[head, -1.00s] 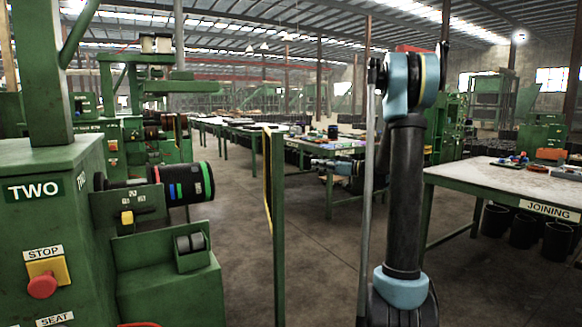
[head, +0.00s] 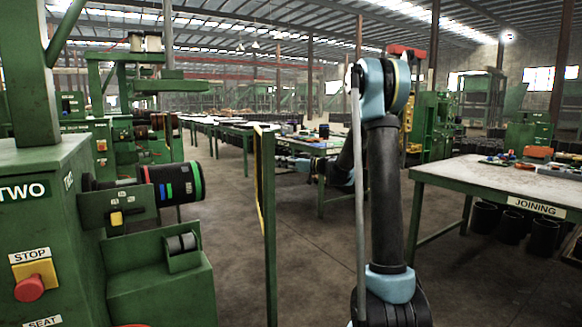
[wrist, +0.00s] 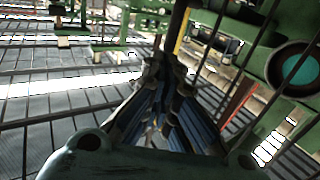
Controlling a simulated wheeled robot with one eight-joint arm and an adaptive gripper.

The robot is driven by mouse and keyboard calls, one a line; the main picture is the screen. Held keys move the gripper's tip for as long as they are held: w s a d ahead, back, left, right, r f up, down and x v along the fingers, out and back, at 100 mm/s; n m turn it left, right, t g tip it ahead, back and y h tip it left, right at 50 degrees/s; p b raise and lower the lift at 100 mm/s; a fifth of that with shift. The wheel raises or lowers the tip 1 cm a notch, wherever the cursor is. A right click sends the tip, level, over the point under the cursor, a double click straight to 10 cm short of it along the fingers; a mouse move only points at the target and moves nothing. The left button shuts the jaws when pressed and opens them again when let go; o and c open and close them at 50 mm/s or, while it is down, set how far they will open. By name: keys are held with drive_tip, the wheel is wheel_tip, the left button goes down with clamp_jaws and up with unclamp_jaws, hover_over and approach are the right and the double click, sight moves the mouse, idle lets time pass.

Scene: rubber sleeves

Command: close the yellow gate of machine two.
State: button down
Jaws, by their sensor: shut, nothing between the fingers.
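Machine two (head: 65,215), green with a TWO sign, stands at the left of the head view. The yellow gate (head: 258,165) shows almost edge-on right of the machine, beside a green post (head: 270,240). Floor shows between gate and machine, so the gate looks open. My gripper (head: 282,163) is shut and empty, just right of the post in the picture; I cannot tell whether it touches the gate. In the wrist view my gripper's dark fingers (wrist: 160,85) are together, and a narrow yellow strip (wrist: 183,30), perhaps the gate, shows beyond them.
A black roller with coloured bands (head: 172,186) sticks out from the machine toward the gate. A red stop button (head: 30,288) is on its front. The joining table (head: 450,175) stands at the right, with bins (head: 515,225) under it. Open floor lies between.

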drive_tip(key=shift+w+a, duration=0.15)
drive_tip(key=shift+a, duration=0.2)
drive_tip(key=s+a+n+g+y, duration=0.1)
drive_tip(key=a+n+g, duration=0.3)
drive_tip(key=a, duration=1)
drive_tip(key=s+g, duration=0.1)
drive_tip(key=g, duration=0.2)
drive_tip(key=shift+s+n, duration=0.2)
drive_tip(key=shift+n, duration=0.2)
drive_tip(key=shift+a, duration=0.15)
